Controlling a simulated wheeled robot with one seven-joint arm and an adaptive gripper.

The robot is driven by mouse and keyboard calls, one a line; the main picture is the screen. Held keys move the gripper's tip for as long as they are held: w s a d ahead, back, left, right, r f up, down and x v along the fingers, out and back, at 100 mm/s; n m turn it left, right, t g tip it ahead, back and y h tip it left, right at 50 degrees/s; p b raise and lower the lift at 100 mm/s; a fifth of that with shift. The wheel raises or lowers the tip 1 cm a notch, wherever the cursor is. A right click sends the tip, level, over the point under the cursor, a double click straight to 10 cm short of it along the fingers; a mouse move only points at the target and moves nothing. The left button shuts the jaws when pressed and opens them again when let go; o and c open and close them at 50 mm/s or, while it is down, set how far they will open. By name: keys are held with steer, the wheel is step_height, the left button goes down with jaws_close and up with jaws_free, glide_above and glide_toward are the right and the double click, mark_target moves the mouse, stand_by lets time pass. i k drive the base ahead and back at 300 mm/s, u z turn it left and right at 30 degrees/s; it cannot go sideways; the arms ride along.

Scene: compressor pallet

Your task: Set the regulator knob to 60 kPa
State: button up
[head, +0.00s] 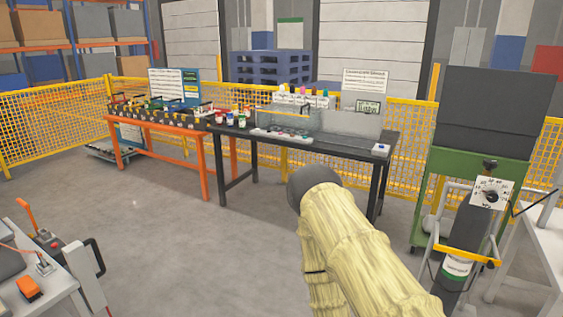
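The regulator knob (490,197) is a small black knob on a square white dial plate (505,187) at the right of the head view. The plate has a printed scale around the knob, too small for me to read the setting for certain. It sits on top of a dark cylinder (468,234) with a pale label. My arm, in a cream cover with a dark grey rounded joint, rises from the bottom centre-right, left of the regulator and apart from it in the picture. My gripper's fingers do not show.
A yellow-and-white tubular frame (466,252) surrounds the cylinder. A green stand (474,164) with a dark panel is behind it, and a white table (535,245) is at right. Black (345,140) and orange (160,124) workbenches stand farther back. Floor at centre-left is clear.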

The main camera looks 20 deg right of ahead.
mark_target(491, 196)
steer(key=z, duration=0.95)
steer(key=i, duration=1)
steer(key=z, duration=0.65)
